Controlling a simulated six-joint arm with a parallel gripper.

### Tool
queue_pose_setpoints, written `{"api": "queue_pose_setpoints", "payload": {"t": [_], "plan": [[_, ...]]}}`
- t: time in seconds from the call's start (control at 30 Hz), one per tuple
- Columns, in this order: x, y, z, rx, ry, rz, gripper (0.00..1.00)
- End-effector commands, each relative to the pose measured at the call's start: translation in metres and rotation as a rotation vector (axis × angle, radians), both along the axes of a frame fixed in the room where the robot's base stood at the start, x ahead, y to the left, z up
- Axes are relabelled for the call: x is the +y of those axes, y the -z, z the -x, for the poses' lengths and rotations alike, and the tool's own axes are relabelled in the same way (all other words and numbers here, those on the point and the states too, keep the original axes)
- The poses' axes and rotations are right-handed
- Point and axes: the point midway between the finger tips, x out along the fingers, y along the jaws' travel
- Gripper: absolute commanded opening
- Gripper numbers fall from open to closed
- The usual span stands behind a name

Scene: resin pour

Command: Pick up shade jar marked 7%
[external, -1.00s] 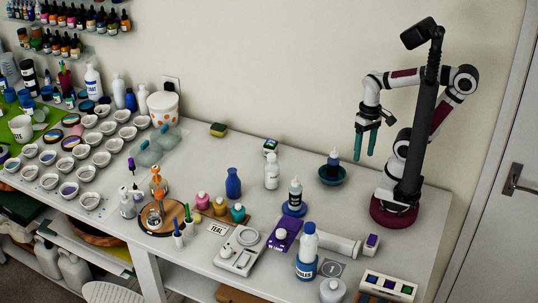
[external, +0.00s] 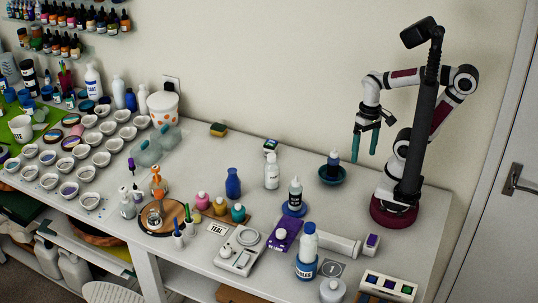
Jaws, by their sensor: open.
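My gripper (external: 366,152) hangs open and empty at the right, with its two teal fingers pointing down, well above the table and apart from everything on it. Three small coloured jars stand in a row near the middle of the table: a pink jar (external: 202,200), a yellow jar (external: 220,206) and a teal jar (external: 238,213). They are far to the left of my gripper. No 7% mark can be read on any of them at this size, so I cannot tell which jar carries it.
A card reading TEAL (external: 216,228) lies before the jars, beside a scale (external: 239,252). A blue bottle (external: 233,183) stands behind them. A white bottle (external: 271,171), a dropper bottle (external: 295,194) and a dark bowl (external: 332,176) stand between them and my arm.

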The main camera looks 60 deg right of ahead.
Motion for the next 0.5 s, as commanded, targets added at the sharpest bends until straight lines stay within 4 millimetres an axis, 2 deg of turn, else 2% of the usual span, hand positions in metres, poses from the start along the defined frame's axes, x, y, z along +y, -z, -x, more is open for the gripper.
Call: {"api": "queue_pose_setpoints", "payload": {"t": [0.2, 0.27, 0.37, 0.5], "plan": [[0.000, 0.000, -0.001, -0.001, 0.000, 0.000, 0.90], [-0.005, 0.004, -0.009, -0.016, -0.003, 0.017, 0.90], [-0.034, 0.023, -0.054, -0.108, -0.021, 0.106, 0.90], [-0.100, 0.069, -0.154, -0.354, -0.103, 0.276, 0.90]]}}
